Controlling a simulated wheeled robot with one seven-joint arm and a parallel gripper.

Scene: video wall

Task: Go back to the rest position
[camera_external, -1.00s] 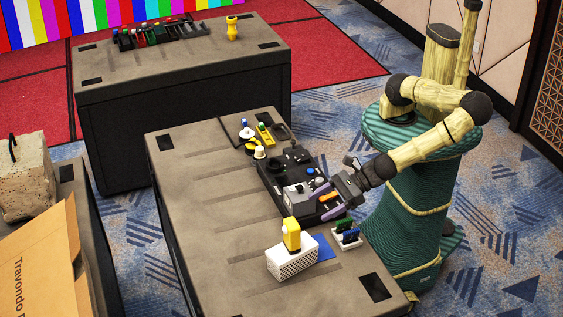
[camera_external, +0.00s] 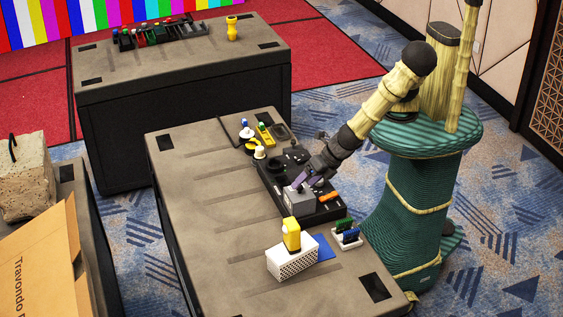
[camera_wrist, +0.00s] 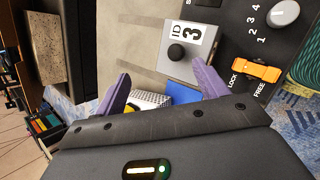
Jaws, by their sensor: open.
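My gripper (camera_external: 306,178) is over the black panel (camera_external: 333,210) on the near table. It is tilted down, with its two purple fingers spread apart. In the wrist view my gripper (camera_wrist: 162,87) shows an empty gap between the fingers. A grey block with a black knob and an "ID 3" label (camera_wrist: 178,58) lies just beyond the fingers. The same grey block (camera_external: 297,203) is below the fingers in the external view. An orange LOCK/FREE switch (camera_wrist: 256,71) is right of the right finger. I cannot tell whether the fingers touch anything.
A white perforated box (camera_external: 290,262) with a yellow item (camera_external: 291,232) on top stands near the front. A blue mat (camera_external: 325,247) and a small rack (camera_external: 347,237) are beside it. Yellow and black parts (camera_external: 258,142) lie behind the panel. The table's left side is clear.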

